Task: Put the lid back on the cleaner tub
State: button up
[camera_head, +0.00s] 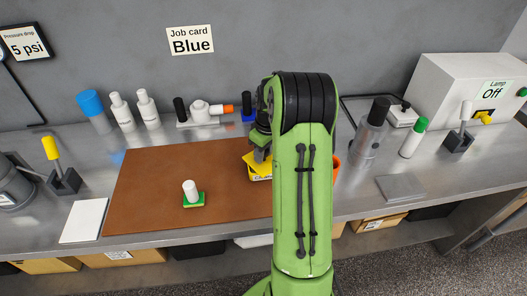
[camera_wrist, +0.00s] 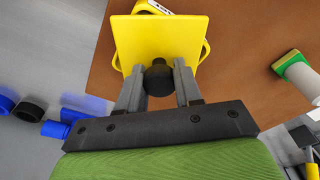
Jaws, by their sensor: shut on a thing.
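The cleaner tub's lid (camera_wrist: 155,35) is a flat yellow square with a dark round knob (camera_wrist: 159,78). My gripper (camera_wrist: 159,85) is shut on this knob, one finger on each side. In the head view the lid (camera_head: 254,159) is just above the yellow tub (camera_head: 263,178), partly behind my arm. The tub's rim shows past the lid in the wrist view (camera_wrist: 206,50), with a white label at the top. The lid looks askew to the tub. I cannot tell whether they touch.
A brown mat (camera_head: 150,190) covers the middle bench. Bottles (camera_head: 122,112) and a pump-like part (camera_head: 203,113) line the back. An orange container (camera_head: 337,168) shows right of my arm.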

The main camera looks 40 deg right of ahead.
jog(key=o, duration=1.6)
jog(key=shift+r, duration=0.15)
jog(key=shift+r+p, duration=2.9)
jog(key=shift+r, duration=0.55)
jog(key=shift+c, duration=0.3)
grip_shut()
jog(key=shift+f, duration=0.2)
